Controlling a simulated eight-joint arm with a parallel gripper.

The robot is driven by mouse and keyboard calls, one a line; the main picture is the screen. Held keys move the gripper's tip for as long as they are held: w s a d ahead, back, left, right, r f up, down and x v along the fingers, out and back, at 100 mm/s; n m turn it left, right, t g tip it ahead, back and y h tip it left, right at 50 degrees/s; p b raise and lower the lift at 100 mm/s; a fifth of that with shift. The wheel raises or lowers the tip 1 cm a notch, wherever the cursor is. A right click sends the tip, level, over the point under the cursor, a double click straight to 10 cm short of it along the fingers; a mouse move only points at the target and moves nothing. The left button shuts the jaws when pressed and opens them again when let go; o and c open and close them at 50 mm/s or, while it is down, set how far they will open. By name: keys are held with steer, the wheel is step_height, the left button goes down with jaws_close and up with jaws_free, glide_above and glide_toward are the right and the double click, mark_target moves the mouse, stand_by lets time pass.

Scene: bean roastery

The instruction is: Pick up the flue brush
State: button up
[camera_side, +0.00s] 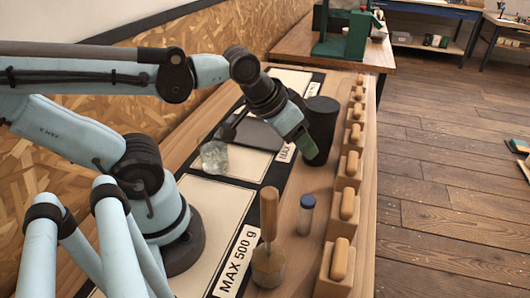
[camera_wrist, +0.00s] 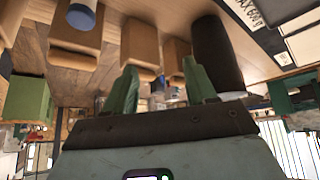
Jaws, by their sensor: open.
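What looks like the flue brush stands upright near the front of the bench in the side view, with a wooden handle (camera_side: 268,213) on a round brownish lower part (camera_side: 268,266). I cannot tell whether that lower part is bristles or a holder. I cannot make the brush out in the wrist view. My gripper (camera_side: 305,142) has green fingers and is farther back along the bench, well apart from the brush and close beside a black cylinder (camera_side: 320,128). In the wrist view my gripper (camera_wrist: 160,82) has its fingers spread, with nothing seen between them.
A small blue-capped jar (camera_side: 306,214) stands right of the brush. Wooden blocks with rounded pegs (camera_side: 348,205) line the bench's right edge. A clear glass (camera_side: 214,157) and a dark flat item (camera_side: 259,134) lie behind. A green machine (camera_side: 341,35) stands at the far end.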

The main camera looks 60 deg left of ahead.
steer(key=s+d+r+g+h, duration=0.1)
steer(key=s+d+r+g, duration=0.3)
steer(key=d, duration=0.5)
step_height(320, 180, up, 8)
steer(key=n+g+y, duration=0.1)
steer(key=g, duration=0.2)
glide_above(270, 188)
steer(key=shift+w+r, duration=0.2)
steer(key=shift+s, duration=0.2)
step_height(270, 188, down, 7)
steer(key=shift+r, duration=0.15)
steer(key=shift+s+d+f, duration=0.1)
steer(key=shift+d+f, duration=0.05)
steer(key=shift+f, duration=1.15)
steer(key=shift+s+d+f, duration=0.1)
steer(key=shift+d+f, duration=0.05)
steer(key=shift+f, duration=1.15)
steer(key=shift+c, duration=0.3)
jaws_close()
